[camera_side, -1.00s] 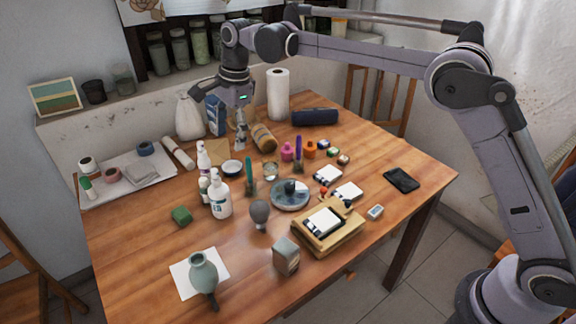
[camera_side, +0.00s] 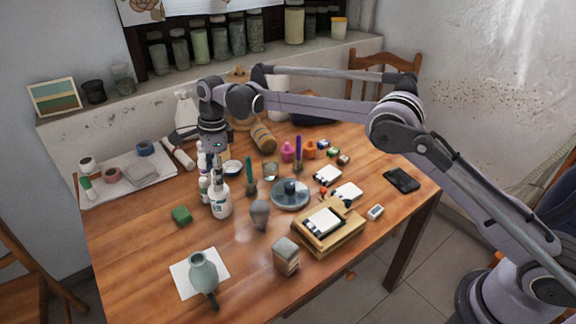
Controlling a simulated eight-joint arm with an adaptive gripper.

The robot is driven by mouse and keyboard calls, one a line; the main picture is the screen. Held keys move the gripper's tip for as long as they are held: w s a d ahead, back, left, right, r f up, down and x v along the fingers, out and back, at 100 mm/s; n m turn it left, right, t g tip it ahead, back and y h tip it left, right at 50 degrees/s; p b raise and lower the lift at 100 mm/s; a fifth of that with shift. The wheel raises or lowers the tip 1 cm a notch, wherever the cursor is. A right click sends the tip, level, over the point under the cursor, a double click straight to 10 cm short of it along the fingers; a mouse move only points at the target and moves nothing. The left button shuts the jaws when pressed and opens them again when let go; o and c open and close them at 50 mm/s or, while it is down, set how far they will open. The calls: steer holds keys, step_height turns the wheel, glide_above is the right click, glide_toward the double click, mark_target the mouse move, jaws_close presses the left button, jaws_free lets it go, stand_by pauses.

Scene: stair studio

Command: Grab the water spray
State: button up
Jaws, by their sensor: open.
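A white bottle with a trigger-like head (camera_side: 185,108), which looks like the water spray, stands at the back left of the table, partly behind my arm. My gripper (camera_side: 213,168) is open and points down, in front of that bottle and to its right in the picture. Its fingers overlap the top of a white labelled bottle (camera_side: 221,205) and a slimmer white bottle (camera_side: 204,188) next to it. I cannot tell whether the fingers touch either bottle.
The front left tabletop is mostly clear.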

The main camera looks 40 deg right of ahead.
mark_target(219, 196)
step_height(219, 196, down, 5)
steer(key=shift+w+a, duration=0.1)
steer(key=shift+a, duration=0.05)
steer(key=shift+c, duration=0.3)
jaws_close()
steer(key=shift+r, duration=0.2)
